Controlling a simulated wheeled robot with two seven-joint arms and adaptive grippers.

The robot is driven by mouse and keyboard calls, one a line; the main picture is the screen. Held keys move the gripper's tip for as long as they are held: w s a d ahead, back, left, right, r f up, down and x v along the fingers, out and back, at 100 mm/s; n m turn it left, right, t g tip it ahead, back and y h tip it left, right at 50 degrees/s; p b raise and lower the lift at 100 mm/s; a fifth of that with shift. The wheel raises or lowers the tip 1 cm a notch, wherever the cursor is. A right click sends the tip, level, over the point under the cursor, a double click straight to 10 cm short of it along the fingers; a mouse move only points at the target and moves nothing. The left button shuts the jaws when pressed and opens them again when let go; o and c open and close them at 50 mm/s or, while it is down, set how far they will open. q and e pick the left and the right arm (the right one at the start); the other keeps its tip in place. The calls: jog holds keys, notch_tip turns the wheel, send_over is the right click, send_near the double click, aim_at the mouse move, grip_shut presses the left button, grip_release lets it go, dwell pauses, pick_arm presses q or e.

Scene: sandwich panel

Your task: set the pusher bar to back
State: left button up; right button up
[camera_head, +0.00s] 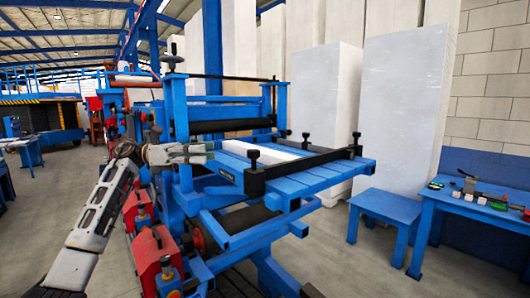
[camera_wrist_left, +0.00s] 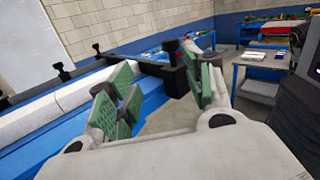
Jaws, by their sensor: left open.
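The pusher bar (camera_head: 305,163) is a long black bar lying across the blue slatted bed (camera_head: 305,182) of the machine. An upright black knob (camera_head: 253,155) stands at its near end, and another stands at its far end. A white panel (camera_head: 265,150) lies on the bed behind the bar. My left gripper (camera_head: 212,151) is left of the near knob, apart from it, with empty jaws. In the left wrist view, my open green-padded fingers (camera_wrist_left: 160,88) spread with the bar (camera_wrist_left: 150,67) and its near knob (camera_wrist_left: 171,46) beyond them. My right gripper is not in view.
Blue machine posts and a dark roller (camera_head: 225,127) stand behind the bed. Red units (camera_head: 155,252) stand near my left arm. A blue stool (camera_head: 385,207) and a workbench (camera_head: 475,200) with small items stand at the right. Tall white blocks (camera_head: 400,100) stand behind.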

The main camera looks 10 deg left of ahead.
pick_arm(q)
jog(key=s+d+r+m, duration=0.1)
jog(key=d, duration=0.1)
jog(key=p, duration=0.1)
send_near(254, 151)
jog(key=w+d, duration=0.2)
jog(key=d, duration=0.1)
jog(key=shift+g+y, duration=0.3)
jog(key=shift+g, duration=0.1)
jog(key=d, duration=0.2)
jog(key=d+p, duration=0.1)
jog(key=d, duration=0.2)
jog(key=shift+w+d+r, duration=0.15)
jog(key=shift+r, duration=0.1)
jog(key=shift+d, duration=0.65)
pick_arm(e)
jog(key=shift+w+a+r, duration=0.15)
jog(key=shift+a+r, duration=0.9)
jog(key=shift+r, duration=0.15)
pick_arm(q)
grip_shut()
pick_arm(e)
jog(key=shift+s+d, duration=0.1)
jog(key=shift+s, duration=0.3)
